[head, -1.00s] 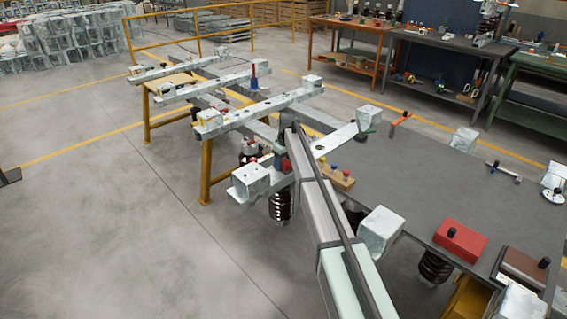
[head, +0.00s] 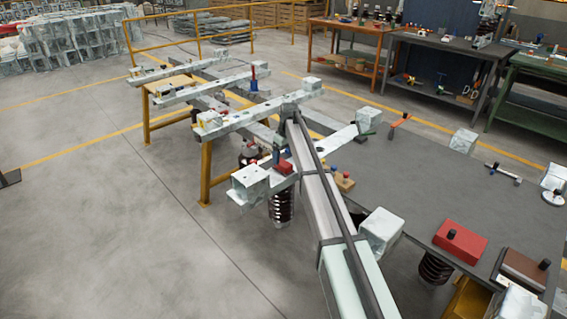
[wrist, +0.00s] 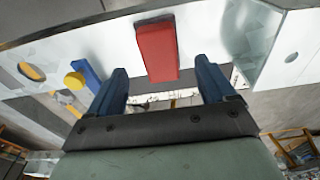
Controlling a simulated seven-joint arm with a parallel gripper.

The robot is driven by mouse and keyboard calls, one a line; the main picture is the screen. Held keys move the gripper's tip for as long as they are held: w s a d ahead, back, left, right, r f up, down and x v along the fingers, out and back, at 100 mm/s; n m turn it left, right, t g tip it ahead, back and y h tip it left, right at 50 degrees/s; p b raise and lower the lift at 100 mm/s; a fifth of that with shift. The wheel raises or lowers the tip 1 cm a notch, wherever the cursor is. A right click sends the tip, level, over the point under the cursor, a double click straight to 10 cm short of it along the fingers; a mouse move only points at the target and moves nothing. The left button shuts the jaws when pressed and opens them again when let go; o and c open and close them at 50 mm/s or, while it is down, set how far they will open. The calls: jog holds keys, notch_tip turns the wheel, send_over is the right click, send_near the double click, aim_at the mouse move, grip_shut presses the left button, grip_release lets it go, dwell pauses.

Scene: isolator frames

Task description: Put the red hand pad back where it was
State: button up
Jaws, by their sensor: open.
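Two red things are in view, and I cannot tell for sure which is the red hand pad. A plain red block (wrist: 157,50) lies on a pale metal beam (wrist: 210,45) in the wrist view; it also shows small in the head view (head: 284,167). A larger red slab with a black knob (head: 468,246) lies on the dark table. My gripper (wrist: 162,68) is open, its two blue fingers apart. The plain block shows between and beyond the fingertips, and I see no finger pressed on it.
A blue part (wrist: 90,74) and a yellow knob (wrist: 75,80) are left of the fingers. A brown slab with a black knob (head: 524,267) lies near the red slab. The grey table (head: 400,185) has clear room in its middle. Several pale beams stand at left.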

aim_at(286, 164)
notch_tip(286, 164, up, 7)
jog(key=shift+s+d, duration=0.3)
jog(key=s+d+f+m+g, duration=0.1)
jog(key=s+d+f, duration=0.3)
jog(key=s+f, duration=0.7)
jog(key=s+d+f+m+g, duration=0.15)
jog(key=s+d+f, duration=0.25)
jog(key=s+f, duration=0.7)
jog(key=s+d+f+m+g, duration=0.15)
jog(key=s+d+f, duration=0.4)
jog(key=f, duration=0.95)
jog(key=s+d+f+m+g, duration=0.1)
jog(key=s+f, duration=0.2)
jog(key=s, duration=0.5)
jog(key=s+d+f+m+h, duration=0.1)
jog(key=s+f, duration=0.3)
jog(key=s, duration=0.3)
jog(key=s+d+f+m+g, duration=0.1)
jog(key=s+d+f, duration=0.15)
jog(key=s, duration=0.55)
jog(key=s+f+m+g, duration=0.1)
jog(key=s, duration=1)
jog(key=s+d+f+m, duration=0.1)
jog(key=s, duration=1.1)
jog(key=shift+d+f+g, duration=0.3)
jog(key=shift+f+g, duration=0.1)
